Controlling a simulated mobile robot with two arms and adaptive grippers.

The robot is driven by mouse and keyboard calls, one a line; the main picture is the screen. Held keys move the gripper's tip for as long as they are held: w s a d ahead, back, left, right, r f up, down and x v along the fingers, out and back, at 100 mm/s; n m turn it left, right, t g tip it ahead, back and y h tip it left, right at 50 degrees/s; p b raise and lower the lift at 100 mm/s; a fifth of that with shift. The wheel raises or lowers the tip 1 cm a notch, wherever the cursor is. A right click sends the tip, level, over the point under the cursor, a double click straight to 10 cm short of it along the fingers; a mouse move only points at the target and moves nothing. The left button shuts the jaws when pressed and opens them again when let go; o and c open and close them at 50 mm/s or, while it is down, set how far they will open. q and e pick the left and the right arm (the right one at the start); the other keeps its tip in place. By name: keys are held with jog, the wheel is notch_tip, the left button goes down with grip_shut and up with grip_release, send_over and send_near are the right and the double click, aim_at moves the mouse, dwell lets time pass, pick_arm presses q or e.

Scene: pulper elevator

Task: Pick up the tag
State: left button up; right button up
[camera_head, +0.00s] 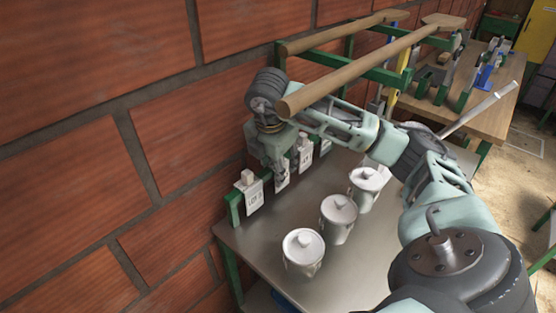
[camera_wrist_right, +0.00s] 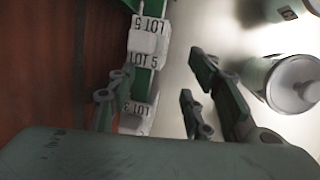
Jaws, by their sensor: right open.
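Several white tags hang in a row on a green rail along the brick wall. In the head view one tag (camera_head: 253,197) hangs at the near end, and another tag (camera_head: 282,174) is partly hidden by my right gripper (camera_head: 289,166). In the right wrist view the right gripper (camera_wrist_right: 155,90) is open. Its fingers stand on either side of the rail, with a lower tag (camera_wrist_right: 137,116) between them and nothing clearly held. An upper tag (camera_wrist_right: 148,38) marked "LOT" lies beyond the fingertips. My left gripper is not in view.
Three white lidded cups (camera_head: 303,250) stand in a row on the metal table (camera_head: 262,236), right of the tags. Wooden bars (camera_head: 355,72) on a green frame extend above my arm. The brick wall (camera_head: 90,180) is close on the left.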

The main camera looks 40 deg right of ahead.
jog(key=w+d, duration=0.2)
jog(key=d, duration=0.1)
jog(key=shift+w, duration=0.1)
jog(key=b+x, duration=0.2)
jog(key=x, duration=0.1)
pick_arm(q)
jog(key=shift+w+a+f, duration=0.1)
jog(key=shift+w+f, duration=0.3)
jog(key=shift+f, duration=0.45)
pick_arm(e)
jog(key=c, duration=1)
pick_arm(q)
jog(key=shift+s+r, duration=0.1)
pick_arm(e)
jog(key=shift+r, duration=0.1)
